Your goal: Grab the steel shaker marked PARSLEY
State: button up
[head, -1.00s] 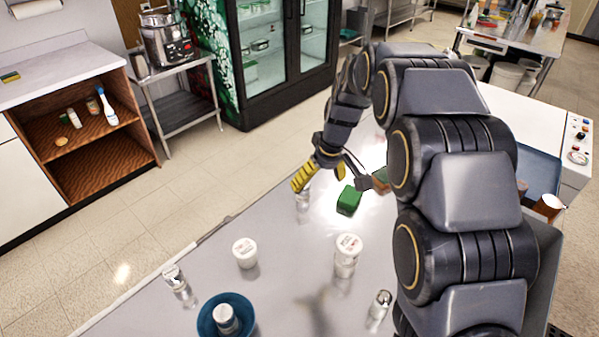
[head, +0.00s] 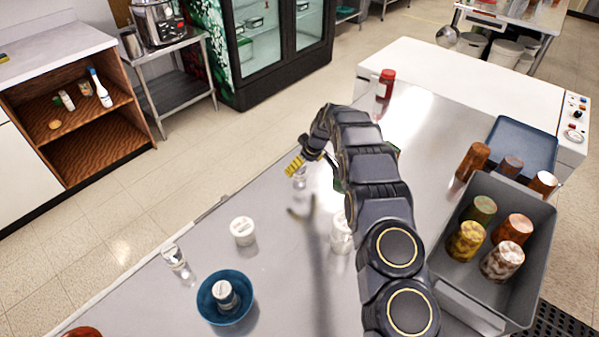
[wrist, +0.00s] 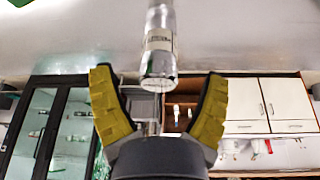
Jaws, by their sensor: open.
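A slim steel shaker (head: 300,180) stands on the grey table just below my gripper (head: 293,166) in the head view. In the wrist view, which looks upside down, a shiny steel shaker (wrist: 158,62) with a pale label band lies in line with the gap between my open yellow fingers (wrist: 159,98). Its label is too small to read surely, so I cannot confirm PARSLEY. The fingers are apart from it on both sides. Another steel shaker (head: 175,258) stands at the table's left, its label unreadable.
A white-lidded jar (head: 242,231) and a blue bowl (head: 208,308) holding a white-topped container stand nearer. Another jar (head: 341,236) is partly behind my arm. A grey bin (head: 455,297) of cups is at right, a red-capped bottle (head: 386,85) at the far end.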

aim_at(299, 170)
jog(key=shift+w+a+f, duration=0.2)
jog(key=shift+w+f, duration=0.15)
jog(key=shift+f, duration=0.15)
jog(key=shift+x, duration=1.85)
jog(key=shift+w, duration=0.1)
jog(key=c, duration=1.2)
